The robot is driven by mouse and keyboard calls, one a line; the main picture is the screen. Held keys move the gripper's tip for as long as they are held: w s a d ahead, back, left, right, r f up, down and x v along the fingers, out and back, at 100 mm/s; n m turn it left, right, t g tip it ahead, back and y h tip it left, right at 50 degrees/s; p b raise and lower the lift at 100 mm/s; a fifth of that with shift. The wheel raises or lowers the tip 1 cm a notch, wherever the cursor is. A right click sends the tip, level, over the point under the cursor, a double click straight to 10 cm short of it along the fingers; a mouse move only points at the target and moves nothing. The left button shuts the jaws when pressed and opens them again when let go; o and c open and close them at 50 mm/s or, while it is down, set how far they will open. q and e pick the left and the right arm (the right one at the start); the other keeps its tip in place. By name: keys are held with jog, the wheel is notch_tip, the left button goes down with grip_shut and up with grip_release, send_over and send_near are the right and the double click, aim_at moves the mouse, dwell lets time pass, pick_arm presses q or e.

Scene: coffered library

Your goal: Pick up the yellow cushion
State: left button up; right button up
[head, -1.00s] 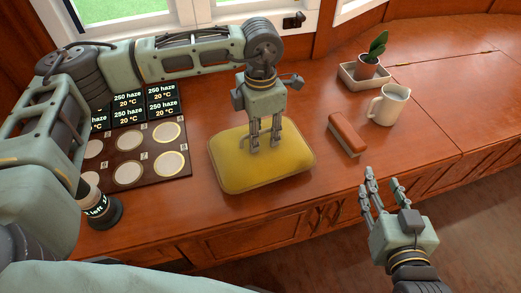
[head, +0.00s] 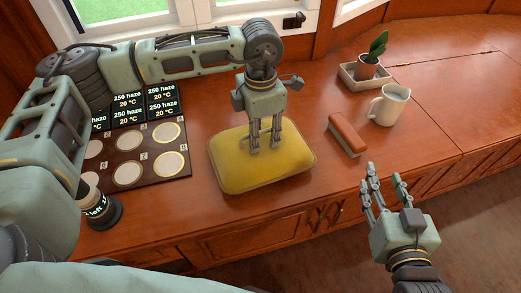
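The yellow cushion (head: 230,172) lies flat on the wooden counter in front of me. My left gripper (head: 265,148) points straight down over its middle, with its fingertips at or very near the top surface. Two of its fingers show side by side with a gap between them. Whether the fingers pinch any fabric is hidden. My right gripper (head: 381,185) is open and empty, with its fingers spread, in front of the counter's front edge at the right, apart from the cushion.
A dark board with round discs (head: 128,174) and black label cards (head: 128,104) lie left of the cushion. A dark jar (head: 103,212) stands at the front left. A red-brown brush (head: 347,135), a cream mug (head: 388,105) and a potted plant (head: 369,66) in a tray stand to the right.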

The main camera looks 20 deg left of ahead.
pick_arm(q)
jog(key=shift+c, duration=0.2)
jog(key=c, duration=0.7)
grip_shut()
jog(key=shift+r, duration=0.1)
